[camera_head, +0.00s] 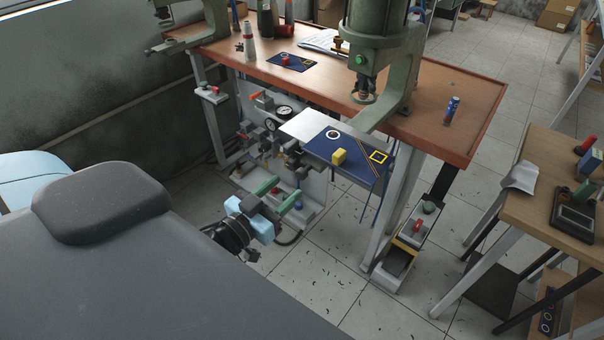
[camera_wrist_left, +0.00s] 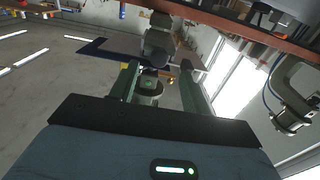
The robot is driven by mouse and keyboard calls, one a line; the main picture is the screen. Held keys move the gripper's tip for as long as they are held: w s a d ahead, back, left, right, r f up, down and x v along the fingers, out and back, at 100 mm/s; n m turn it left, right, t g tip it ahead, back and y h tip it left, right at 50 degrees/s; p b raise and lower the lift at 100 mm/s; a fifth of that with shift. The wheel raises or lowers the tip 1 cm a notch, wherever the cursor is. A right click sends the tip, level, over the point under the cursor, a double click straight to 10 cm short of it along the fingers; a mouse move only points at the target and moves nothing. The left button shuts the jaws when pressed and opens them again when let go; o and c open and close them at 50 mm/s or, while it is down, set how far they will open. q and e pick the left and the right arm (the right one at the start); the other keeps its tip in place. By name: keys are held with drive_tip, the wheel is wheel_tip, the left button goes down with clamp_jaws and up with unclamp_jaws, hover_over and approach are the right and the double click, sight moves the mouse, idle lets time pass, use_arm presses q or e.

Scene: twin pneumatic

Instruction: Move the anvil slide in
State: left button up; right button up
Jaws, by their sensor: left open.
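A flat slide plate (camera_head: 314,146) sticks out from the front edge of the workbench, below the right green press (camera_head: 384,45); I take it for the anvil slide. Part of its top is bare metal and the rest is blue. My right gripper is out of view.
Pneumatic fittings with a gauge (camera_head: 284,112) sit on a grey panel under the bench, close behind my left gripper. A pedal-like unit (camera_head: 402,255) stands on the floor by the bench leg. A side table (camera_head: 543,165) stands at right. Open floor lies between.

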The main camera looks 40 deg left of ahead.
sight(299, 176)
use_arm(q)
drive_tip(key=w, duration=0.3)
drive_tip(key=w+p, duration=0.1)
drive_tip(key=w, duration=0.1)
drive_tip(key=shift+w+d+r, duration=0.2)
drive_tip(key=shift+w+d, duration=0.05)
drive_tip(key=shift+w, duration=0.1)
drive_tip(key=shift+w+f, duration=0.15)
drive_tip(key=shift+w, duration=0.45)
clamp_jaws()
